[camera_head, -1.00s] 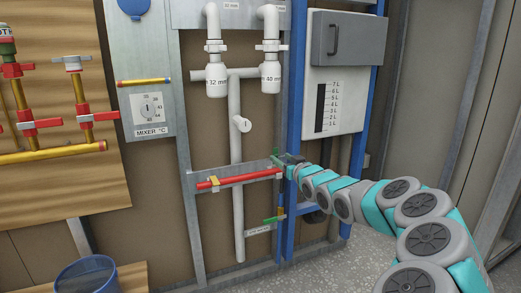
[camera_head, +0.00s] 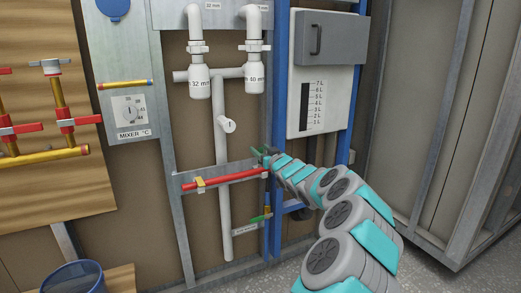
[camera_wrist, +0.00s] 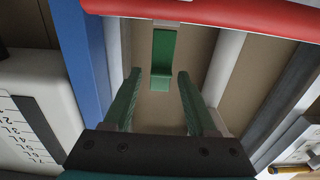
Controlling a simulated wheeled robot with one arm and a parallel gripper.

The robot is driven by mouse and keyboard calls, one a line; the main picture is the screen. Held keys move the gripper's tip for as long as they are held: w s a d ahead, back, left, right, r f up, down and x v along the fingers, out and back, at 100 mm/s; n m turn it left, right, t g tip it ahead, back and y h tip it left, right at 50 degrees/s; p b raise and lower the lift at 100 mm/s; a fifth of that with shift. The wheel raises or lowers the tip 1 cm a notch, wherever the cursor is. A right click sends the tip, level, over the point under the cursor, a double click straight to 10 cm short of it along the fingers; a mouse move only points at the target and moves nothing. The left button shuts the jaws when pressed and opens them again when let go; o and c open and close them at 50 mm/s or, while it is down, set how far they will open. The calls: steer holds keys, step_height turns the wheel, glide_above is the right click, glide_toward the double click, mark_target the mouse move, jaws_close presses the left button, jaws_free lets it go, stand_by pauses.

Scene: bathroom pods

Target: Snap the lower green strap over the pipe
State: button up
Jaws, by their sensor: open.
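A green strap (camera_wrist: 163,55) with a paler lip at its end shows in the wrist view, beside the red pipe (camera_wrist: 220,12). In the head view the red pipe (camera_head: 225,180) lies along a grey crossbar and carries a yellow strap (camera_head: 200,184). My gripper (camera_head: 264,155) is at the pipe's right end there, small and partly hidden. In the wrist view its green fingers (camera_wrist: 157,90) are spread and empty, one on each side of the strap's end, with no visible contact. A second green piece (camera_head: 258,218) sits lower, by a small labelled plate.
A white waste pipe (camera_head: 224,165) runs vertically left of my gripper. A blue post (camera_head: 280,85) and a white tank (camera_head: 322,100) stand to its right; the blue post also shows in the wrist view (camera_wrist: 80,60). A blue bin (camera_head: 74,277) is at lower left.

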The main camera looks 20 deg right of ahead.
steer(key=shift+w, duration=0.1)
steer(key=shift+c, duration=0.2)
jaws_close()
stand_by(0.5)
